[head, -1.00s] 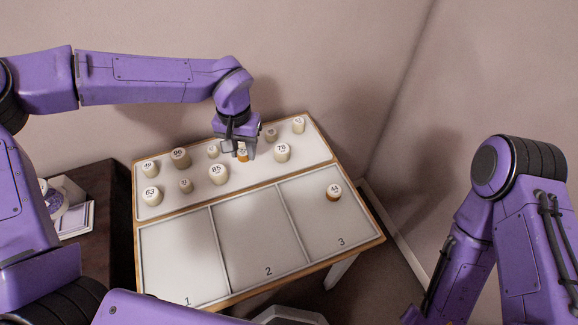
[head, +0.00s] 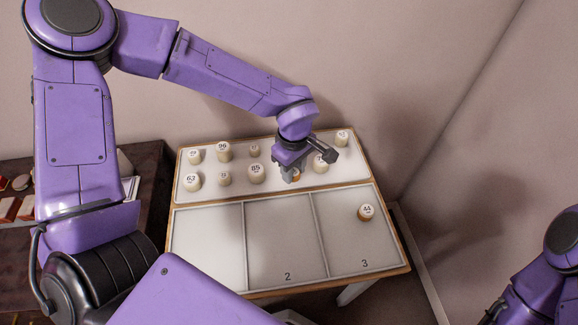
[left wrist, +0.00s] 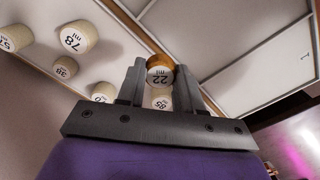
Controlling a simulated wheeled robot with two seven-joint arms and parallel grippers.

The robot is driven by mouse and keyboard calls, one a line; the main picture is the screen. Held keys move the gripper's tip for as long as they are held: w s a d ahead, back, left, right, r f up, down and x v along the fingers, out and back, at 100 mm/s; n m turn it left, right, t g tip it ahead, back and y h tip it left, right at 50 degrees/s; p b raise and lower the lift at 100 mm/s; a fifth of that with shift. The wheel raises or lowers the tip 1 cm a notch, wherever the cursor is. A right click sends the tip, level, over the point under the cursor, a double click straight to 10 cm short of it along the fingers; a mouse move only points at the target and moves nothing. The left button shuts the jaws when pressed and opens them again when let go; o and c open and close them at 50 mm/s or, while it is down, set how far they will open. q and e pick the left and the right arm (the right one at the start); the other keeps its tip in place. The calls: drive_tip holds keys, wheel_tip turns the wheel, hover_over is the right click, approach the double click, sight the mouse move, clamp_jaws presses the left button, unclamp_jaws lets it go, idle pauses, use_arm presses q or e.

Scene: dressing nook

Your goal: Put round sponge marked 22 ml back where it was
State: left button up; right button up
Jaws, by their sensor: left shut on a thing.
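The round sponge marked 22 ml (left wrist: 159,77) is pale on top with an orange-brown lower part. It sits between the two fingers of my left gripper (left wrist: 158,84), which is shut on it. In the head view my left gripper (head: 291,174) is over the front part of the white back strip, between the sponges marked 85 (head: 257,172) and 78 (head: 320,164). Only a small orange-brown part of the 22 ml sponge (head: 297,176) shows there. I cannot tell whether it touches the board. My right gripper is out of view.
Several other pale round sponges stand on the back strip, including 96 (head: 224,152) and 63 (head: 192,181). A sponge marked 44 (head: 366,212) stands in compartment 3. Compartment 2 (head: 280,235) and the compartment left of it (head: 207,245) look empty. A wall stands behind the board.

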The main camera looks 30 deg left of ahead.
use_arm(q)
drive_tip(key=w+a+f, duration=0.1)
drive_tip(key=w+f, duration=0.1)
drive_tip(key=w+a+f+p, duration=0.1)
drive_tip(key=w+a+f, duration=0.2)
drive_tip(key=w+f, duration=0.1)
drive_tip(key=shift+a+f, duration=0.15)
drive_tip(key=shift+f, duration=0.2)
wheel_tip(320, 180, down, 3)
drive_tip(key=shift+a+r+p, duration=0.1)
drive_tip(key=shift+a+p, duration=0.05)
drive_tip(key=shift+p, duration=0.25)
drive_tip(key=shift+w+f, duration=0.15)
drive_tip(key=shift+f, duration=0.25)
drive_tip(key=shift+f, duration=0.15)
drive_tip(key=o, duration=1)
